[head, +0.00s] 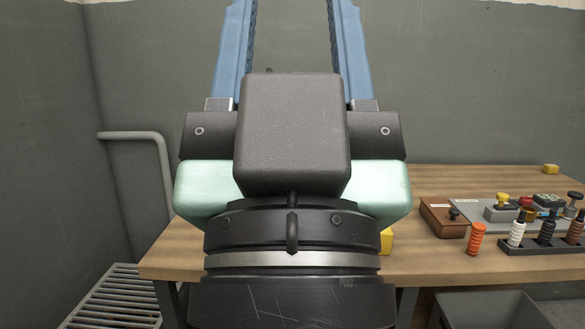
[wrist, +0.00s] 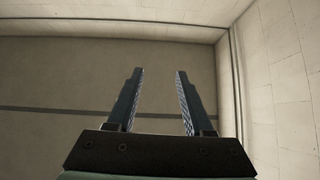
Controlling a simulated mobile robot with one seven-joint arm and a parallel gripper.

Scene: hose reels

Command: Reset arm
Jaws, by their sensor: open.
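My gripper (head: 291,15) fills the middle of the head view, pointing upward, with its two blue fingers wide apart and nothing between them. The fingertips are cut off by the top edge of that view. In the wrist view my gripper (wrist: 158,72) is open and empty, facing bare wall and ceiling surfaces. My arm and gripper hide the middle of the wooden table (head: 450,180). No task object is near the fingers.
On the table's right are a brown box (head: 443,217), an orange reel (head: 476,239), a dark rack (head: 540,248) of several reels and a grey control panel (head: 480,212). A yellow block (head: 386,241) is partly hidden.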

